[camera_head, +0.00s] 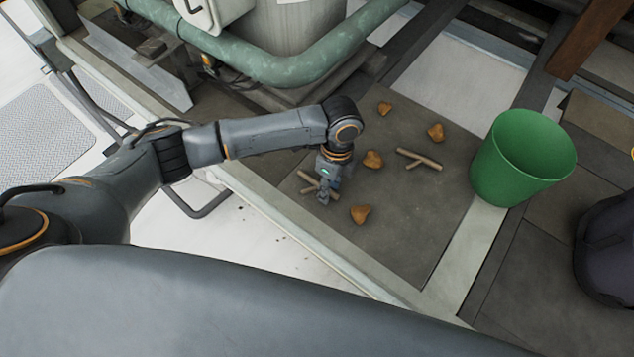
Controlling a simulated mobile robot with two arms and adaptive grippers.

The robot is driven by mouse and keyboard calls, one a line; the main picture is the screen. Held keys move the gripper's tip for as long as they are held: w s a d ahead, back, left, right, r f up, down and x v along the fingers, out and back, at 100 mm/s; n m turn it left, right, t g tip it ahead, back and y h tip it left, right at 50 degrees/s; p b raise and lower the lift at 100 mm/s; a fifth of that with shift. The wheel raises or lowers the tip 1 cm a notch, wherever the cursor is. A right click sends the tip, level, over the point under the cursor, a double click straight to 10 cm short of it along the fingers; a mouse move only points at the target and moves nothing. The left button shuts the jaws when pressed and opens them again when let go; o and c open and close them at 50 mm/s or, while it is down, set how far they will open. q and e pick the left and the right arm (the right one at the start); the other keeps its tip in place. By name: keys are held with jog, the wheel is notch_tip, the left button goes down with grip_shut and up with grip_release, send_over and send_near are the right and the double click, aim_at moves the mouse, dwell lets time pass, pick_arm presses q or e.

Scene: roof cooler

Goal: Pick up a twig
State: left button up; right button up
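One twig (309,182) lies on the dark floor panel, partly hidden behind my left gripper (322,198). My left gripper points down right at this twig, with its fingers low over the panel. I cannot tell whether the fingers are open or shut on the twig. A second twig (420,158), brown and forked, lies on the panel to the right, clear of the gripper. My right gripper does not show.
Several orange-brown leaves lie on the panel, one (360,214) just right of the gripper and one (373,159) behind it. A green bucket (522,158) stands to the right. A green pipe (290,66) and machinery are at the back. A pale raised edge (300,232) runs along the front.

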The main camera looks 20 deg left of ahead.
pick_arm(q)
jog(key=c, duration=0.6)
jog(key=shift+o, duration=0.2)
jog(key=shift+r, duration=0.15)
